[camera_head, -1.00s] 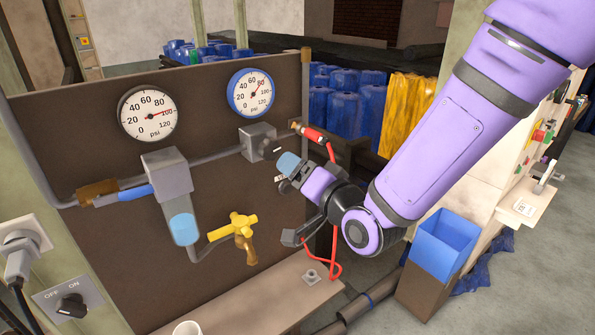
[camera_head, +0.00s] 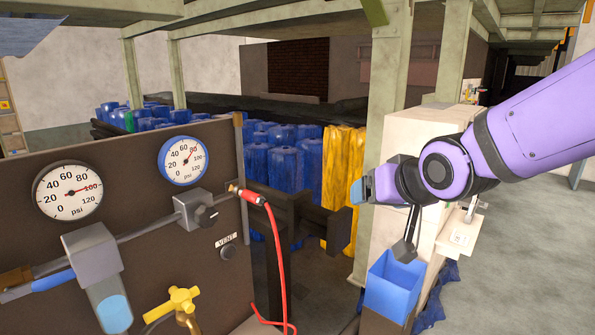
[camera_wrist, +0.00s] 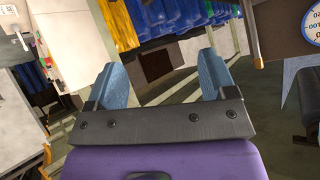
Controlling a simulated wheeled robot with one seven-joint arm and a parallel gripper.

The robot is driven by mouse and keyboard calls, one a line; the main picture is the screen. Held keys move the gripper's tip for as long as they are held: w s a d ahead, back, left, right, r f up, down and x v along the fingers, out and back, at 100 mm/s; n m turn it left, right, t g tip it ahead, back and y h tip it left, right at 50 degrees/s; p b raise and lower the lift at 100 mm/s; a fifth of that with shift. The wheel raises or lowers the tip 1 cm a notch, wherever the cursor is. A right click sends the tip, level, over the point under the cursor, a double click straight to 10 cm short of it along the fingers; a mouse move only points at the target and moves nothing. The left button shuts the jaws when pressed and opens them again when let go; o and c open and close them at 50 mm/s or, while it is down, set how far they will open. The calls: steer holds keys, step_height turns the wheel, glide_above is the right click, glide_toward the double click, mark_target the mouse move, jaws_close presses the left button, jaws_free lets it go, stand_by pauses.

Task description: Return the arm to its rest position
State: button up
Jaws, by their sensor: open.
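My gripper (camera_head: 358,190) is at the right of the head view, at the end of my purple arm, in the air in front of a pale cabinet. In the wrist view my gripper (camera_wrist: 163,85) shows two blue fingertips well apart, with nothing between them. The wrist picture is tilted, with the drums at its top. From the head view the arm reaches in from the right edge, with the gripper pointing left.
A brown panel (camera_head: 140,165) at left carries two gauges, a yellow valve (camera_head: 178,303) and a red hose (camera_head: 277,255). A blue bin (camera_head: 393,287) is below my gripper. Open floor (camera_head: 510,250) lies at right.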

steer(key=s+d+r+g+h, duration=0.1)
steer(key=s+d+g, duration=0.1)
steer(key=s+d, duration=0.6)
steer(key=s+d+r+m+g+h, duration=0.1)
steer(key=s+d+r+g+h, duration=0.1)
steer(key=s+d, duration=0.6)
steer(key=s+g, duration=0.1)
steer(key=s, duration=0.2)
steer(key=shift+h, duration=0.3)
steer(key=shift+r, duration=0.1)
stand_by(1.6)
